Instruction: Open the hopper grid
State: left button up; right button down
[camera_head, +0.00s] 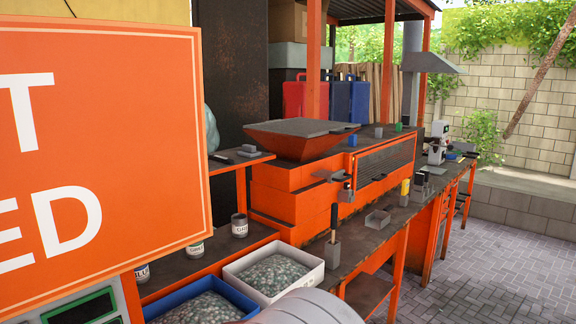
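The hopper (290,146) is a rust-orange tapered box on top of the orange machine, near the middle of the view. A flat dark grey panel, which looks like the hopper grid (303,127), lies level across its top and covers the opening. Whether it has bars, a hinge or a handle is too small to tell. Neither of my grippers is in view. A pale grey rounded part at the bottom edge looks like a piece of my own arm.
A large orange sign (110,140) blocks the left side. A white bin (303,286) and a blue bin (240,301) of grey flakes stand in front. Several cans stand behind them. A workbench (375,238) runs right; open paved floor (500,265) lies beyond.

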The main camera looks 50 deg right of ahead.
aim_at(306, 128)
jog(key=z, duration=1.95)
jog(key=i, duration=0.1)
